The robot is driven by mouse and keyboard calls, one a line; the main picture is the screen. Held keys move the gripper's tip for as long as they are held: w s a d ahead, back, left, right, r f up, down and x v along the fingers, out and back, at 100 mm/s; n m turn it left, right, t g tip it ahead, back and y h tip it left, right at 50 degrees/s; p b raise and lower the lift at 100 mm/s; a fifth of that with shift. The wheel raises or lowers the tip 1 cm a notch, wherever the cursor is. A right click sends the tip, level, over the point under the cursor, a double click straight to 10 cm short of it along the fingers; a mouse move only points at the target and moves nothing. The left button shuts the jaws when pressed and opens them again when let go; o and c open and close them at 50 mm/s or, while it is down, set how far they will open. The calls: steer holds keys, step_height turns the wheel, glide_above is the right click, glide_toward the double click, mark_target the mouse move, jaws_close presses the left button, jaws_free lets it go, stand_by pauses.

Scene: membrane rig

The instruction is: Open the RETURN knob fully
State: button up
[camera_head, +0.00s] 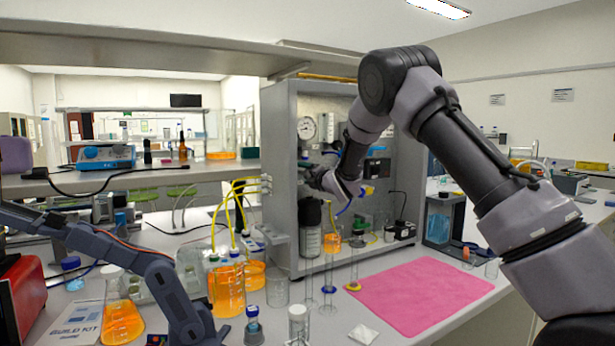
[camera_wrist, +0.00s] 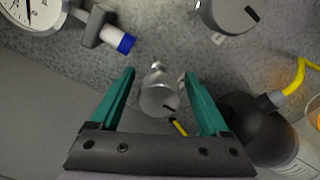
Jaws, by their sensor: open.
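In the wrist view a small round metal knob (camera_wrist: 160,94) with a dark index mark shows between the two teal fingers of my gripper (camera_wrist: 158,75). The fingers are apart, one on each side of the knob, with gaps visible; I cannot tell how deep they reach around it. A second, larger metal knob (camera_wrist: 228,14) with a dark mark is at the top. No RETURN lettering is readable, so I cannot tell by label which knob it is. In the head view my gripper (camera_head: 312,172) is at the rig panel, and my wrist hides the knobs.
A pressure gauge (camera_wrist: 30,12) and a blue-tipped fitting (camera_wrist: 118,40) lie upper left in the wrist view. A black vessel (camera_wrist: 258,125) is close to the right finger. The grey rig cabinet (camera_head: 280,130) surrounds the panel. Orange-filled bottles (camera_head: 227,288) and glass cylinders stand in front.

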steer(key=v, duration=1)
steer(key=shift+s+d, duration=0.25)
steer(key=shift+s, duration=0.1)
steer(key=s+d+r+m+g+h, duration=0.1)
steer(key=s+d+r+m+h, duration=0.35)
steer(key=d+m, duration=0.55)
steer(key=s+d+r+m+g+h, duration=0.1)
steer(key=s+d+r+m+h, duration=0.2)
steer(key=s+d+r+m, duration=0.55)
steer(key=s+d+f+m+g, duration=0.1)
steer(key=s+d+m+g, duration=0.1)
steer(key=s+m, duration=0.3)
steer(key=s+d+f+m+g, duration=0.2)
steer(key=s+d+m, duration=0.2)
steer(key=s, duration=0.9)
steer(key=s+d+f+m+g, duration=0.2)
steer(key=s+d+m, duration=0.1)
steer(key=s+m, duration=0.4)
steer(key=s, duration=0.2)
steer(key=shift+s+d, duration=0.25)
steer(key=shift+s, duration=0.15)
steer(key=shift+h, duration=0.25)
